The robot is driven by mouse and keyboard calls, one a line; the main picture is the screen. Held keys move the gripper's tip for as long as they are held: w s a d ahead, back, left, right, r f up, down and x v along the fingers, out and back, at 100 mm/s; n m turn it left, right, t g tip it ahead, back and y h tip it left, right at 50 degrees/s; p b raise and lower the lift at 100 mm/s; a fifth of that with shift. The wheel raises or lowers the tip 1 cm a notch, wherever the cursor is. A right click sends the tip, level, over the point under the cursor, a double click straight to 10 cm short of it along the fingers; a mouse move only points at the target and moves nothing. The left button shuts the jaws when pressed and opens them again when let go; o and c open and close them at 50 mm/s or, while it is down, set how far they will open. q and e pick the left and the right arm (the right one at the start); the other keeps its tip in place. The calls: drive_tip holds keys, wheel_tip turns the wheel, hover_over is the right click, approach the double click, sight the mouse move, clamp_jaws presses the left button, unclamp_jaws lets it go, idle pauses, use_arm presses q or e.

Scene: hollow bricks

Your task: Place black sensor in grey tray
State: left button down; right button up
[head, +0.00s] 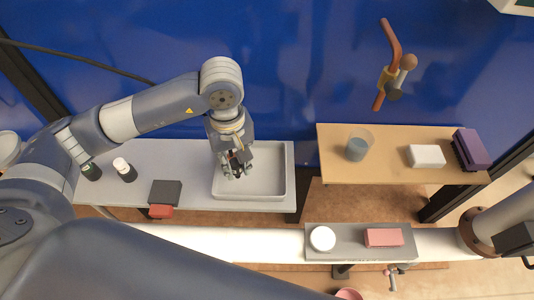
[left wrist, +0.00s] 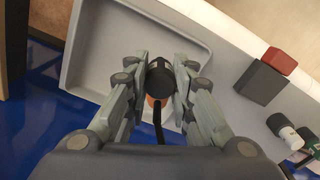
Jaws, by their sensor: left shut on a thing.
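The grey tray (head: 284,185) is a shallow light-grey tray at the right end of the left table; its wall also shows in the left wrist view (left wrist: 75,60). My left gripper (head: 236,170) points down over the tray. In the left wrist view my left gripper (left wrist: 160,85) is shut on the black sensor (left wrist: 160,78), a short dark cylinder with an orange part and a black cable. The sensor lies over the tray's inside; I cannot tell whether it touches the floor. In the head view the fingers mostly hide it. My right gripper is not in view.
A wooden table (head: 390,170) at right holds a cup (head: 358,146), white block (head: 426,156) and purple box (head: 471,149).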

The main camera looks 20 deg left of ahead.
use_arm(q)
drive_tip(key=w+d+p, duration=0.1)
drive_tip(key=w+d, duration=0.2)
drive_tip(key=w+d+f+p, duration=0.1)
drive_tip(key=w+d, duration=0.2)
drive_tip(key=shift+f, duration=0.1)
wheel_tip(320, 180, down, 2)
drive_tip(key=shift+f+p, duration=0.1)
drive_tip(key=shift+p, duration=0.6)
drive_tip(key=shift+a+f, duration=0.1)
drive_tip(key=shift+f, duration=0.6)
drive_tip(key=c, duration=1.4)
unclamp_jaws()
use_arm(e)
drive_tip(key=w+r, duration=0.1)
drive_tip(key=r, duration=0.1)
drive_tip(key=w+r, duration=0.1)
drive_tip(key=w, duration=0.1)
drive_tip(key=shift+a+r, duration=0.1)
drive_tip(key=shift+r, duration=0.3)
